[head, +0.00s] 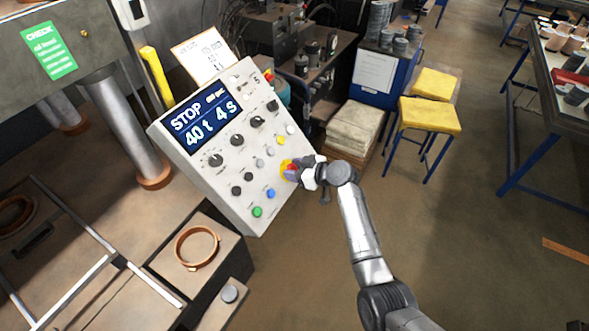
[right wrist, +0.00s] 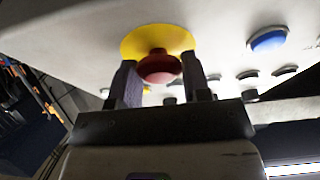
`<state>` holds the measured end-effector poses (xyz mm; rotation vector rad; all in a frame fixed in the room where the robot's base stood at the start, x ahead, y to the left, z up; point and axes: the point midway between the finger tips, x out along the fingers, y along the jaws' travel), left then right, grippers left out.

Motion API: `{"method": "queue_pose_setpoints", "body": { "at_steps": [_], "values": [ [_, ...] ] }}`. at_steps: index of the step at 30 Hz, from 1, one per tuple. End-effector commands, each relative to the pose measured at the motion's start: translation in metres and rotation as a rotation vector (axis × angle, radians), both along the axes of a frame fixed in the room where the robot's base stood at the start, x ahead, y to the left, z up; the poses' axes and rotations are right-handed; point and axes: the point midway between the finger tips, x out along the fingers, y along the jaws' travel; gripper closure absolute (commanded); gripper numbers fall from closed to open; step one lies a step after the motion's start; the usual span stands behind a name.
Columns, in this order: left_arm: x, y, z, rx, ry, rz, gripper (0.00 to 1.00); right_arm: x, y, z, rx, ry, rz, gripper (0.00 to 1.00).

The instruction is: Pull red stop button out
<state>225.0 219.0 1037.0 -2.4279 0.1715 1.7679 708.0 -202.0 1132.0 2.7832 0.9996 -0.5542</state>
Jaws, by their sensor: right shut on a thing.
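The red stop button (right wrist: 160,68) sits on a round yellow plate (right wrist: 158,40) on the sloping face of the control panel (head: 222,150). In the head view the red button (head: 291,171) shows only in part, beside my right gripper (head: 297,171). In the right wrist view my right gripper (right wrist: 160,84) has one finger on each side of the red button and is shut on it. The panel display reads STOP, 40 t, 4 s. My left gripper is not in view.
Close to the stop button are a blue button (head: 270,193), a green button (head: 257,212) and several black knobs. A copper-coloured ring (head: 197,247) lies on a block at the lower left. Yellow-topped stools (head: 430,114) stand at the back right. Open floor lies below the panel's right side.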

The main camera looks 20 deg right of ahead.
Motion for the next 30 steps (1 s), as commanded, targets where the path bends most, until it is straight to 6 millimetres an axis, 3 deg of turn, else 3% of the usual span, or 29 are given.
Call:
{"method": "queue_pose_setpoints", "body": {
  "at_steps": [3,18,19,25,30],
  "values": [
    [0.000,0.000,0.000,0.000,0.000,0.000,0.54,0.000,0.000,0.000,0.000,0.000,0.000,0.99],
    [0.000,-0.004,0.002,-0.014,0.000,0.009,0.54,-0.009,-0.008,0.012,0.003,-0.003,0.001,0.99],
    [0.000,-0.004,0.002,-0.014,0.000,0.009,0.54,-0.009,-0.008,0.012,0.003,-0.003,0.001,0.54],
    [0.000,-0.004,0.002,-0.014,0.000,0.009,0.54,-0.009,-0.008,0.011,0.002,-0.002,0.001,0.35],
    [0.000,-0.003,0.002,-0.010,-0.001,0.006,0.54,-0.009,-0.007,0.011,0.002,-0.001,0.001,0.35]
  ]
}}
